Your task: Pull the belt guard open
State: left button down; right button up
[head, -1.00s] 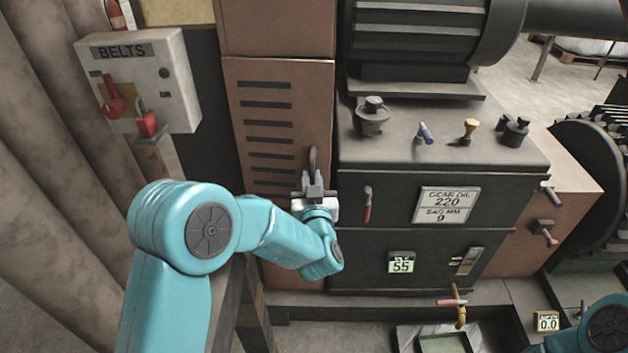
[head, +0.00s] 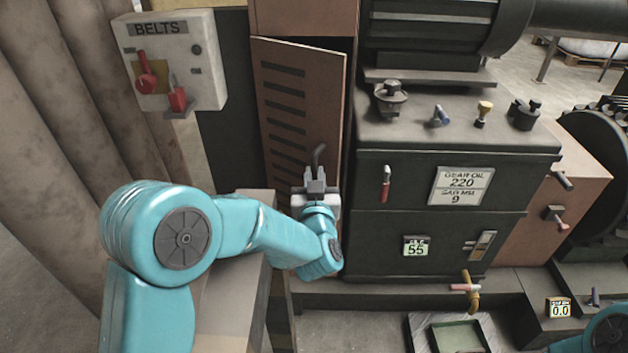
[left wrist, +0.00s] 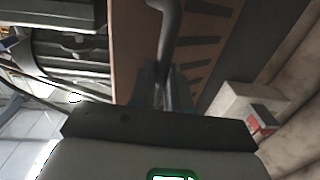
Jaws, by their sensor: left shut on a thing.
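The belt guard (head: 297,120) is a brown door panel with dark louvre slots in the head view. It stands ajar, with a dark gap along its top and right edge. Its dark handle (head: 319,155) is on the right side of the panel. My left gripper (head: 316,180) is shut on this handle. In the left wrist view the handle (left wrist: 170,40) runs down between the fingers, with the slotted panel (left wrist: 205,45) behind it. My right gripper is not in view; only a piece of my teal right arm shows at the lower right corner.
A BELTS switch box (head: 170,62) with red levers hangs at the left beside brown curtains (head: 60,120). The dark gearbox (head: 440,180) with knobs, a red handle and labels stands right of the guard. A green-edged tray (head: 458,335) lies on the floor.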

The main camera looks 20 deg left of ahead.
pick_arm(q)
jog(key=shift+w+a+r+y, duration=0.1)
jog(key=shift+a+r+y, duration=0.1)
jog(key=shift+a+y, duration=0.15)
jog(key=c, duration=1.1)
grip_release()
jog(key=shift+a, duration=0.15)
jog(key=shift+a+f, duration=0.1)
jog(key=v, duration=1.6)
